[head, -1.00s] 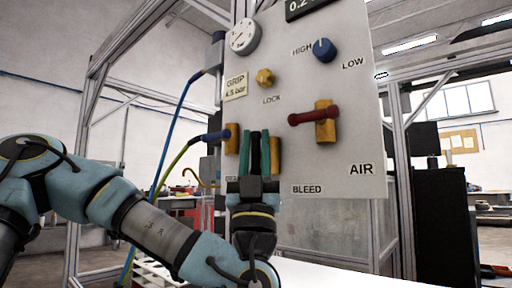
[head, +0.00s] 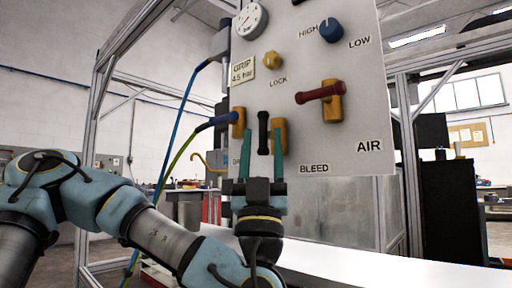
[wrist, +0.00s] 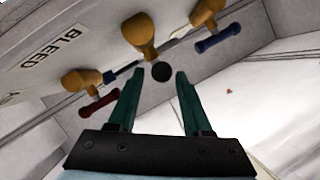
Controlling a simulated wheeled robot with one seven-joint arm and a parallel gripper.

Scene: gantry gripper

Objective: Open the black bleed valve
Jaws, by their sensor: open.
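The black bleed valve's handle (head: 263,132) stands upright on the panel in the head view, in front of its brass body (head: 279,136). The BLEED label (head: 314,168) is to its lower right. In the wrist view the handle's round black end (wrist: 161,71) faces me, below its brass body (wrist: 140,32). My gripper (head: 262,132) is open, with one teal finger to each side of the handle in the picture. In the wrist view the handle's end lies between the fingertips of my gripper (wrist: 160,71), with gaps on both sides. I cannot tell their exact depth.
A red-handled valve (head: 321,94) is to the upper right on the panel (head: 357,112), and a blue-handled one (head: 217,123) to the left. A yellow LOCK knob (head: 271,59) and a blue knob (head: 331,30) sit above. A white surface (head: 350,265) lies below.

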